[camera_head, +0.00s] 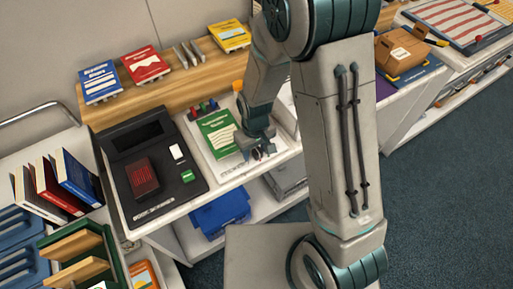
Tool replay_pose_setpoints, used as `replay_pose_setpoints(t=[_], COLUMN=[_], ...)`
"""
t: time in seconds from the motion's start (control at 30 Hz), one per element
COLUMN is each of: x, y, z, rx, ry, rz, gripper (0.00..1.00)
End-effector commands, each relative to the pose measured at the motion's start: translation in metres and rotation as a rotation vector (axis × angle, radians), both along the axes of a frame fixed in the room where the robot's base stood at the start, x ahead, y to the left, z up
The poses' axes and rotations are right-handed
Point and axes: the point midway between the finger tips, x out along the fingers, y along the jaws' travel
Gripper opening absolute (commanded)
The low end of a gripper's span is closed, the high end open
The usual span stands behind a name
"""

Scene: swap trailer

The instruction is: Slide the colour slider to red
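I cannot clearly make out a colour slider. Small red, green and blue pieces (203,108) sit at the back of a pale board (232,170), behind a green booklet (217,133). They are too small to tell what they are. My gripper (259,154) points down over the board's right part, just right of the booklet. Its fingers are small and dark, and I cannot tell whether they are apart or whether they touch the board. My forearm hides what lies to the right of the gripper.
A black device (137,183) with a dark red grille, a white piece and a green button (188,176) stands left of the board. Blue, red and yellow books (230,36) line the wooden shelf (180,92) behind. A blue bin (220,212) sits below the counter. Dark floor (440,190) is clear at right.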

Motion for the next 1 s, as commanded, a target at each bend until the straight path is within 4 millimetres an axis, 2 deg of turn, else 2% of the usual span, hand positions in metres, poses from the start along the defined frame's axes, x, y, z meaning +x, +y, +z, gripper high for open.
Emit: replay_pose_setpoints(t=[0.27,0.43,1.0], x=[0.001,0.002,0.001], y=[-0.003,-0.002,-0.001], z=[0.001,0.014,0.115], rx=[-0.001,0.0,0.0], ry=[0.0,-0.004,-0.004], rz=[-0.005,-0.004,-0.001], gripper=[0.45,0.45,0.45])
